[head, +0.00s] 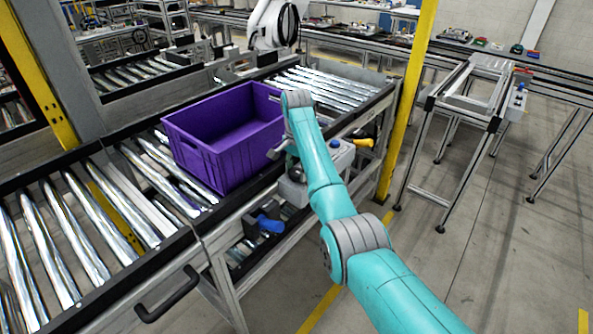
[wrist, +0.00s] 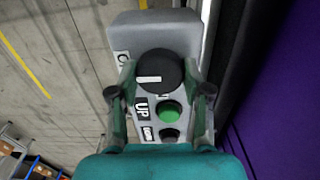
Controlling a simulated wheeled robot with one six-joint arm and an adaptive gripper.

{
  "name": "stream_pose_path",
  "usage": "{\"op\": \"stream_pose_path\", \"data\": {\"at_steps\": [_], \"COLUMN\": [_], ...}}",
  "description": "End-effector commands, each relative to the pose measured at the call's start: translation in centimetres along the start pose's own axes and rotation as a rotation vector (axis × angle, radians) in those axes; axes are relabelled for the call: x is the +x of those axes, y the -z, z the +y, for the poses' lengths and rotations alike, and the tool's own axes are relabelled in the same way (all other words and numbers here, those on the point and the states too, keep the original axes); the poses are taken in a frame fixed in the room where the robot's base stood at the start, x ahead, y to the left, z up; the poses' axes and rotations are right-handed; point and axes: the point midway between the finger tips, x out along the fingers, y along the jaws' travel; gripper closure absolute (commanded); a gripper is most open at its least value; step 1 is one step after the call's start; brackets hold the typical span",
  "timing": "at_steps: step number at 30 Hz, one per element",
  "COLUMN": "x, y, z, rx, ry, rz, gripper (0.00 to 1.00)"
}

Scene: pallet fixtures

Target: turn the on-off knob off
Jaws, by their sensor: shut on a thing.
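In the wrist view, the black round on-off knob (wrist: 160,66) sits at the upper part of a grey control box (wrist: 150,27). A short white line on the knob lies roughly level and toward its left side. My gripper (wrist: 159,75) has one finger on each side of the knob and is shut on it. A label left of the knob is partly hidden by the left finger. In the head view, my arm reaches to the conveyor's side, and the knob cannot be made out there.
A green button (wrist: 169,112) and a dark button (wrist: 170,135) sit below the knob, beside the labels UP and DOWN. A purple crate (head: 203,153) stands on the roller conveyor (head: 89,233) close to my arm. A yellow post (head: 405,110) rises to the right.

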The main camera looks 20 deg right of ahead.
Motion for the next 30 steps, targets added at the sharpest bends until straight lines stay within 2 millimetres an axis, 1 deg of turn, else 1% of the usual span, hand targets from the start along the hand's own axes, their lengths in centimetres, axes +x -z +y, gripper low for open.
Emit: {"op": "stream_pose_path", "data": {"at_steps": [4,5,6,7,16,19,23,30], "x": [0.1,0.1,0.1,0.0,0.0,-0.5,-2.2,-5.8], "y": [0.0,0.0,0.0,0.0,0.0,0.0,0.1,0.0], "z": [0.0,0.0,0.0,0.0,0.0,0.0,-0.1,-0.1], "rx": [0.001,0.001,0.000,0.000,0.000,0.000,0.000,0.000], "ry": [0.000,0.000,0.000,0.000,0.000,0.001,0.003,0.002], "rz": [0.000,0.000,0.000,0.000,0.000,0.001,0.002,0.001], "gripper": [0.86,0.44,0.34,0.27,0.26,0.26,0.26,0.26]}}
